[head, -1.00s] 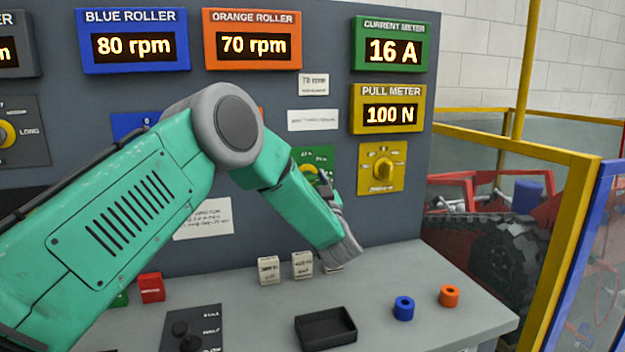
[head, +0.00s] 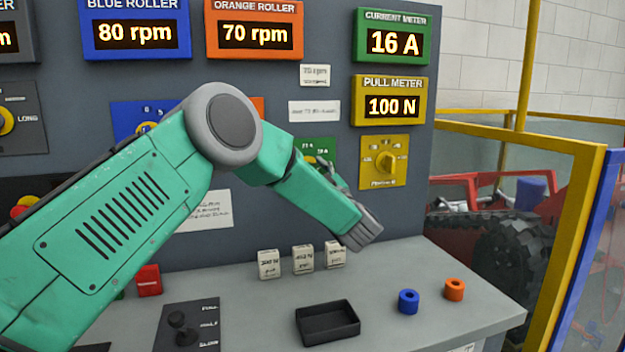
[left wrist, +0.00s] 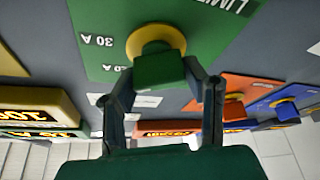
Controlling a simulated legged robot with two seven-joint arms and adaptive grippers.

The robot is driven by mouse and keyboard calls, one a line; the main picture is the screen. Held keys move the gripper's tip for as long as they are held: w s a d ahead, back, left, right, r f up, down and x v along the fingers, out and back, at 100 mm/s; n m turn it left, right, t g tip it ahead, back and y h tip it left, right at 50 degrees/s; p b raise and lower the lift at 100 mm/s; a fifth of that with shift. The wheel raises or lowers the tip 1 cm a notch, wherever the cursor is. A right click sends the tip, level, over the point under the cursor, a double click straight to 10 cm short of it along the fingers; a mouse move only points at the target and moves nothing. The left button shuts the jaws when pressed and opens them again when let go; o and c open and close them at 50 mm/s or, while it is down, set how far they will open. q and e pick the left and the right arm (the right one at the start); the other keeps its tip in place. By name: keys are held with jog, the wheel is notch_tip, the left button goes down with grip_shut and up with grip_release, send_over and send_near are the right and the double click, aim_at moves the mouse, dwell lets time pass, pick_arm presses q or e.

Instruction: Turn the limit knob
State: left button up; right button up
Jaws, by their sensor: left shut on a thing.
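The limit knob (left wrist: 160,68) has a green grip on a yellow collar and sits on a green panel (left wrist: 100,20) marked 30 A and 20 A, upside down in the left wrist view. In the head view the green panel (head: 318,145) shows only in part, and my arm hides most of the knob. My left gripper (left wrist: 163,78) has a finger on each side of the green grip and is shut on it. In the head view the fingers of my left gripper (head: 332,172) show partly behind the wrist. My right gripper is not in view.
A yellow knob panel (head: 383,180) is close to the right of my wrist. Several white blocks (head: 303,260), a black tray (head: 327,322), a blue ring (head: 408,301) and an orange ring (head: 454,289) are on the grey desk below. The current meter (head: 393,38) reads 16 A.

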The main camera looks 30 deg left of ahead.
pick_arm(q)
jog(key=shift+n+g+b, duration=0.9)
jog(key=shift+n+g, duration=0.1)
jog(key=shift+n, duration=1.1)
jog(key=o, duration=1.1)
jog(key=shift+w, duration=0.1)
jog(key=shift+o, duration=0.2)
jog(key=shift+w+a+f, duration=0.1)
jog(key=shift+f, duration=0.05)
